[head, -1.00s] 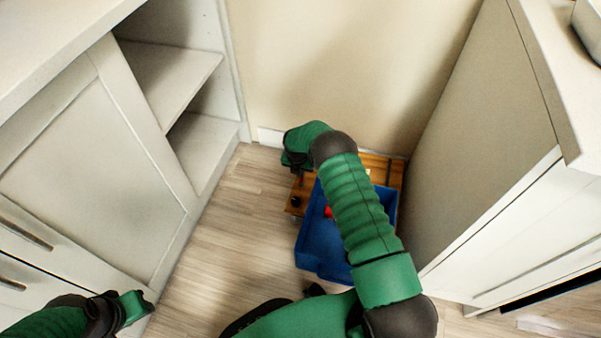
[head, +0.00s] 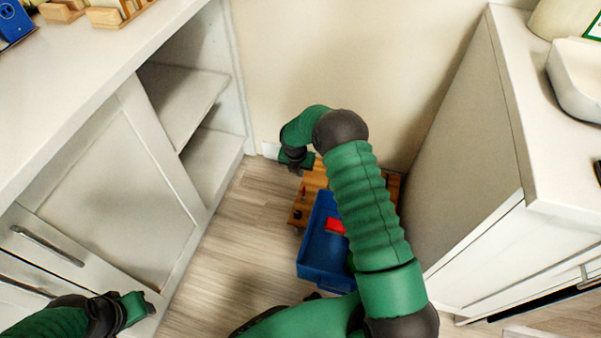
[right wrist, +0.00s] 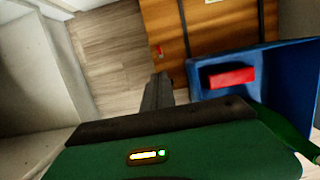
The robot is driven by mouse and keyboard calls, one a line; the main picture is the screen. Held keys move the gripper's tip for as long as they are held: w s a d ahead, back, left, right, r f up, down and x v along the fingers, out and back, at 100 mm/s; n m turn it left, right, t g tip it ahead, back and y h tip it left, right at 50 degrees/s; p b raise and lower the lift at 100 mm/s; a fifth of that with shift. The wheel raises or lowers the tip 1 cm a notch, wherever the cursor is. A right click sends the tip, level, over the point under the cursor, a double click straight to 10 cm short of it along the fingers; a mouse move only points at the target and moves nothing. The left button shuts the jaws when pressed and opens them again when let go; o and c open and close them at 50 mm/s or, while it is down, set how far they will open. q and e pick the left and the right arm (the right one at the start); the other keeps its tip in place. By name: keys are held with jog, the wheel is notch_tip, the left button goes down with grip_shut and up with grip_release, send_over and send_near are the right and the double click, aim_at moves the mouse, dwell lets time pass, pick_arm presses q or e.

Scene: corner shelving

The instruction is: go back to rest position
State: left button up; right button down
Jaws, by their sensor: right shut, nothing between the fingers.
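My right arm reaches forward over the floor in the head view, with its right gripper (head: 298,166) bent down above the left side of a wooden board or low cart. In the right wrist view the right gripper's fingers (right wrist: 158,92) are together with nothing between them. My left gripper (head: 138,308) is at the bottom left of the head view, in front of the white drawers; its fingers are too unclear to judge. A blue bin (head: 318,262) stands partly under my right arm, with a red block (head: 335,226) inside; the block also shows in the right wrist view (right wrist: 231,77).
The wooden piece (head: 302,208) stands on the floor in the corner. An open shelf (head: 182,98) and counter (head: 100,75) are on the left, with wooden items (head: 106,17) on top. A white cabinet (head: 480,190) is on the right. Floor left of the bin is clear.

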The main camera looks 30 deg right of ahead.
jog(key=shift+a+r, duration=0.1)
jog(key=shift+r, duration=0.2)
jog(key=shift+r, duration=0.1)
